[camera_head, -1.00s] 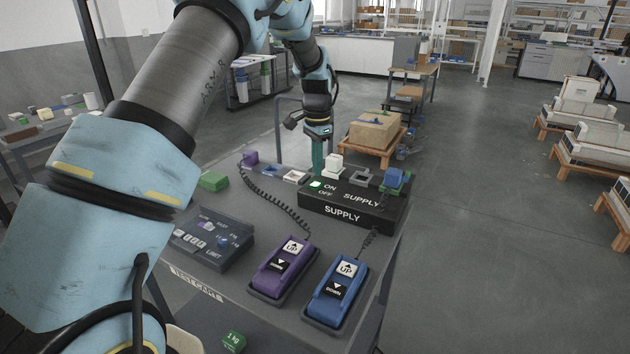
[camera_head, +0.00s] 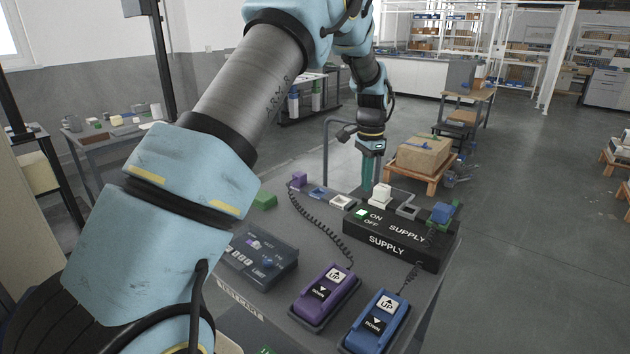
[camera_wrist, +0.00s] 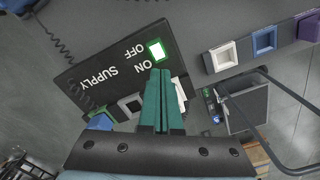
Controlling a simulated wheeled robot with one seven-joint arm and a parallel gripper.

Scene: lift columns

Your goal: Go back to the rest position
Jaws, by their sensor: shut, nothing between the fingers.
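My gripper (camera_head: 368,178) is shut and empty, pointing down behind the black supply box (camera_head: 388,245) on the test cart. In the wrist view its green fingers (camera_wrist: 158,98) lie together beside the box, and the box's lit green switch (camera_wrist: 157,50) is next to the ON and OFF labels. From here I cannot tell whether the fingertips touch the box. The white block (camera_head: 380,195) stands just right of the fingers in the head view.
A purple pendant (camera_head: 325,296) and a blue pendant (camera_head: 377,322) lie at the cart's front. A grey limit box (camera_head: 258,258) and a green block (camera_head: 264,200) are at left. A cardboard box on a pallet (camera_head: 424,155) stands beyond the cart. Open floor lies to the right.

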